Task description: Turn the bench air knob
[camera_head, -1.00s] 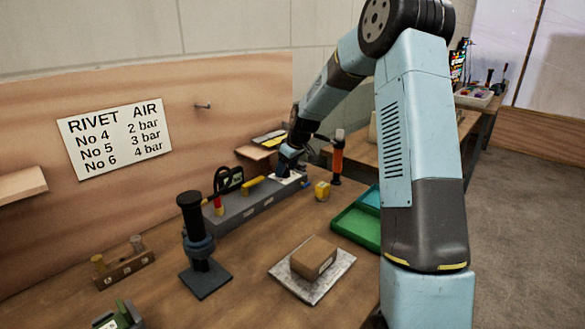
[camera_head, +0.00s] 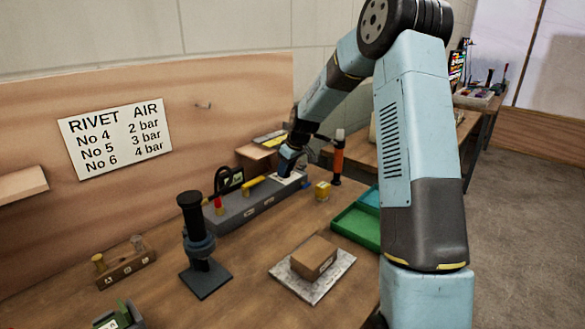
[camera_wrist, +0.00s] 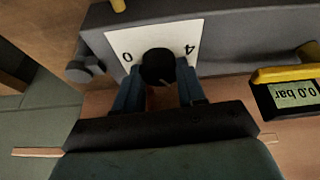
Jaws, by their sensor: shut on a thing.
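The air knob (camera_wrist: 158,66) is round and black. In the wrist view it sits over a white dial plate (camera_wrist: 112,42) marked 0 and 4. My gripper (camera_wrist: 157,85) is shut on the knob, with one blue finger on each side of it. In the head view my gripper (camera_head: 289,160) is at the far end of the grey bench air unit (camera_head: 235,212), and the knob is hidden there.
A sign (camera_head: 116,138) lists rivet pressures: No 4 2 bar, No 5 3 bar, No 6 4 bar. An orange-handled tool (camera_head: 338,160), a green tray (camera_head: 358,230), a brown block (camera_head: 314,257) and a black-topped stand (camera_head: 200,245) occupy the bench.

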